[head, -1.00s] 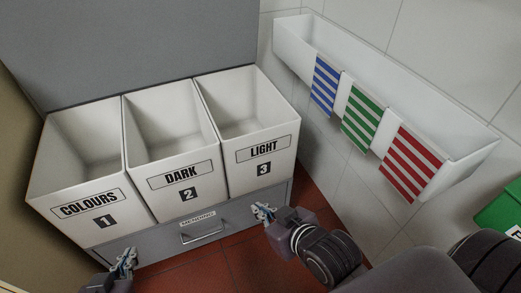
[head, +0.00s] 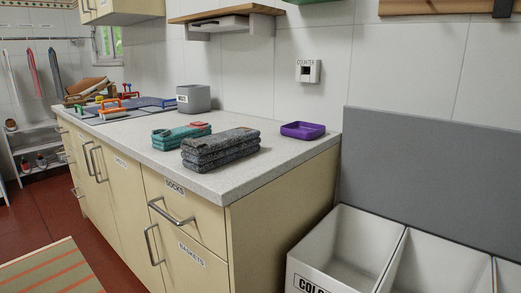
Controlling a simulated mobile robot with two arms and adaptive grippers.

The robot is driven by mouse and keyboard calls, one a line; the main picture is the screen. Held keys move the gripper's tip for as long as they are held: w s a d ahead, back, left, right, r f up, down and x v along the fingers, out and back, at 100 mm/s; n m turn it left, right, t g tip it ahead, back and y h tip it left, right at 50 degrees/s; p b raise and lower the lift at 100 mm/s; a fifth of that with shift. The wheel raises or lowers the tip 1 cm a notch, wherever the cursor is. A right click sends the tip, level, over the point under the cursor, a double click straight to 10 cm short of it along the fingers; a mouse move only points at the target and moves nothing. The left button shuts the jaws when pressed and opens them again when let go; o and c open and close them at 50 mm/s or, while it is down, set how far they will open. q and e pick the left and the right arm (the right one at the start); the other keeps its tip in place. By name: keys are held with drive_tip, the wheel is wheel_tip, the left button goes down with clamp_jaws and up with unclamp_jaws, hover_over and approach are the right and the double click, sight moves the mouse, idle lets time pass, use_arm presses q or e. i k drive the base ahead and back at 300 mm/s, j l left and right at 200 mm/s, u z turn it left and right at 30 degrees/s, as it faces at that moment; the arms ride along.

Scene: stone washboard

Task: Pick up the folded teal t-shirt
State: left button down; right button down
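A folded teal item (head: 180,136), which looks like the t-shirt, lies on the light stone counter (head: 228,182). A small red item (head: 198,125) sits at its back edge; I cannot tell whether they touch. A stack of folded dark grey cloth (head: 221,149) lies just to its right and nearer to me, hiding part of the teal item's right side. Neither of my grippers is in the head view now.
A purple tray (head: 303,130) stands at the counter's right end. A grey bin (head: 193,98) and several coloured tools are farther back. White sorting bins (head: 345,247) stand right of the counter, before a grey panel (head: 430,180). A striped rug (head: 50,272) lies at lower left.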

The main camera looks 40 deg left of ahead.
sight(164, 139)
drive_tip(key=u, duration=1.75)
